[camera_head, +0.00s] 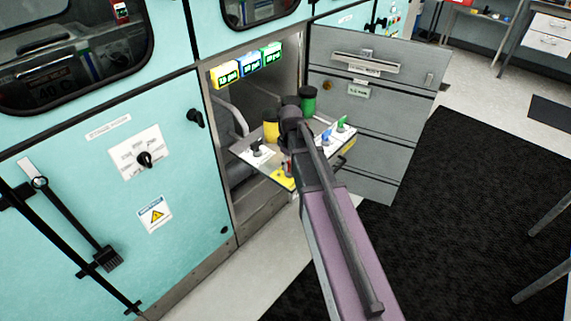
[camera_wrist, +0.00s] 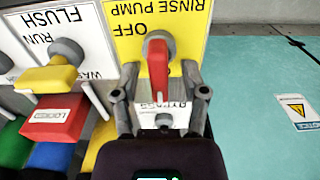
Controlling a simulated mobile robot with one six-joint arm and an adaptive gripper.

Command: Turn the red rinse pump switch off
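The red rinse pump switch (camera_wrist: 158,66) is a red handle on a grey round base, on a yellow plate (camera_wrist: 185,18) reading RINSE PUMP and OFF upside down. Its handle points down the wrist picture, away from the OFF side. My gripper (camera_wrist: 160,75) is open, one finger on each side of the handle, with gaps visible. I cannot tell the depth between the fingertips and the handle. In the head view the yellow plate (camera_head: 283,179) shows on the pulled-out panel, and my arm largely hides the switch and gripper.
A yellow-handled switch (camera_wrist: 52,75) labelled RUN and FLUSH and a red LOCKED block (camera_wrist: 55,117) sit left of my gripper. A grey switch (camera_wrist: 164,121) lies below, between the fingers.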

